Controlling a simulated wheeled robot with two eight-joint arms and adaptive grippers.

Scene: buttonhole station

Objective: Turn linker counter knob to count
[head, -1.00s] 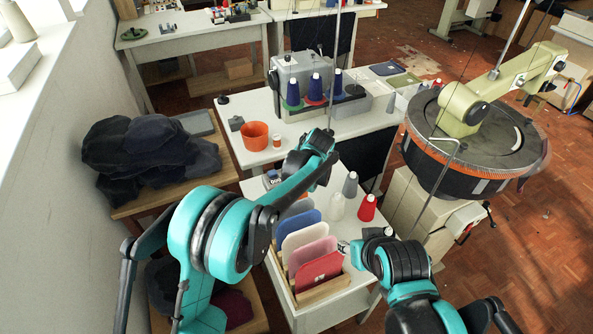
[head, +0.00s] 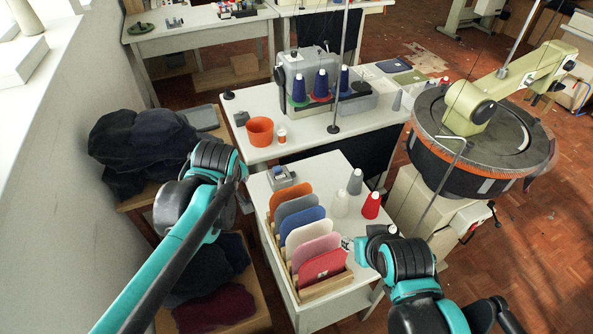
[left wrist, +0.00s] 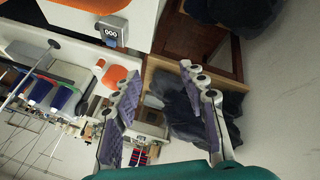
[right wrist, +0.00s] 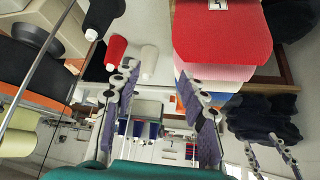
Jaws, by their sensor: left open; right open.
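The linker counter (head: 281,177) is a small grey box at the back left corner of the small white table. In the left wrist view the counter (left wrist: 111,30) shows a dark display reading 000 and a blue part below it, perhaps the knob. My left gripper (left wrist: 160,72) is open and empty, apart from the counter. In the head view it is mostly hidden by its wrist, left of the table. My right gripper (right wrist: 157,72) is open and empty near the front right of the rack, by the red panel (right wrist: 222,35).
A wooden rack (head: 326,286) holds several coloured panels just in front of the counter. Grey, white and red cones (head: 371,205) stand to its right. The round linker machine (head: 470,135) is at right. Dark cloth (head: 140,145) is piled at left.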

